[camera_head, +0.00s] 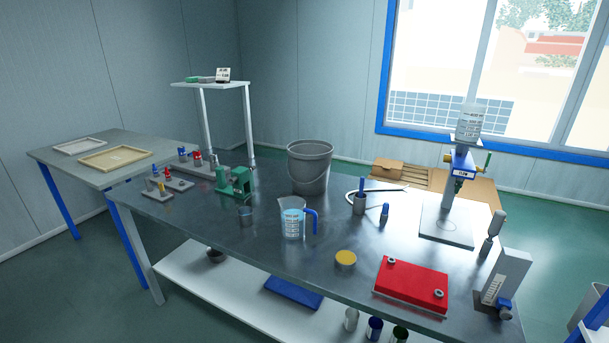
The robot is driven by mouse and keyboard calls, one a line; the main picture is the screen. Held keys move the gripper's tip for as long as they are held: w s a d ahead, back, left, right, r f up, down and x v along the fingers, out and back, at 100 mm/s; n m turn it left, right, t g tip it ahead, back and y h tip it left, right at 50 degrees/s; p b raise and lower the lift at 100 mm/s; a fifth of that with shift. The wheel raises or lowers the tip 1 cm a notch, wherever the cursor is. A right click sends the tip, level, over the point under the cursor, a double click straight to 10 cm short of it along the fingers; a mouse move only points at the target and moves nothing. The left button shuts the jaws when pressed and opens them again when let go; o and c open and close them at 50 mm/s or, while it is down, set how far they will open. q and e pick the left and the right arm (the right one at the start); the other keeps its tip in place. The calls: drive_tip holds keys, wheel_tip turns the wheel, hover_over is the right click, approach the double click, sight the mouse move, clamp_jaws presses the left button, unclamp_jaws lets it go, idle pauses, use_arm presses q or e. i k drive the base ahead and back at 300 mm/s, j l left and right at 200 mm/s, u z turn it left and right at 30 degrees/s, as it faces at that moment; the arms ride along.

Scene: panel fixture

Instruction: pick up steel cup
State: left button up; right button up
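No cup is plainly marked as the steel cup. A small grey metal-looking cup (245,214) stands upright on the dark table, left of the clear measuring jug (292,219). A grey cup-like holder (359,205) with a blue stick in it stands further right. A short round metal tin (345,260) with a yellow top stands near the front edge. I cannot tell for certain which of these is the steel cup. Neither of my grippers shows in the head view.
A grey bucket (309,168) stands at the back. A green press (236,182) is at the left, a red panel (411,284) at the front right, and a bottle stand (460,165) at the back right. Free tabletop (210,218) lies at the left front.

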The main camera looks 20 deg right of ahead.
sight(246, 217)
drive_tip(key=i+j+z, duration=0.15)
drive_tip(key=j+z, duration=0.15)
drive_tip(key=z, duration=0.15)
drive_tip(key=i+j+z, duration=0.15)
drive_tip(key=j+z, duration=0.3)
drive_tip(key=l, duration=0.1)
